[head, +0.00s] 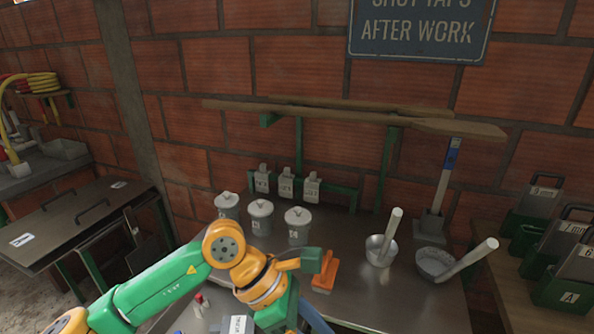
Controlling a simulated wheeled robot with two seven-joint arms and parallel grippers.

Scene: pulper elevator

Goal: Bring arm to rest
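My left arm comes in from the lower left over the metal table (420,300). Its green link rises to an orange joint, then the arm bends down towards the bottom edge. I cannot make out the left gripper's fingertips; that end of the arm appears to lie below the frame. My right arm and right gripper do not show. I see nothing held.
Lidded grey pots (260,217), an orange tool (325,271), a small pan (380,252) and a wider pan (436,263) stand on the table near my arm. Green-and-grey boxes (570,265) stand at right. A wooden paddle (350,115) lies on brackets above.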

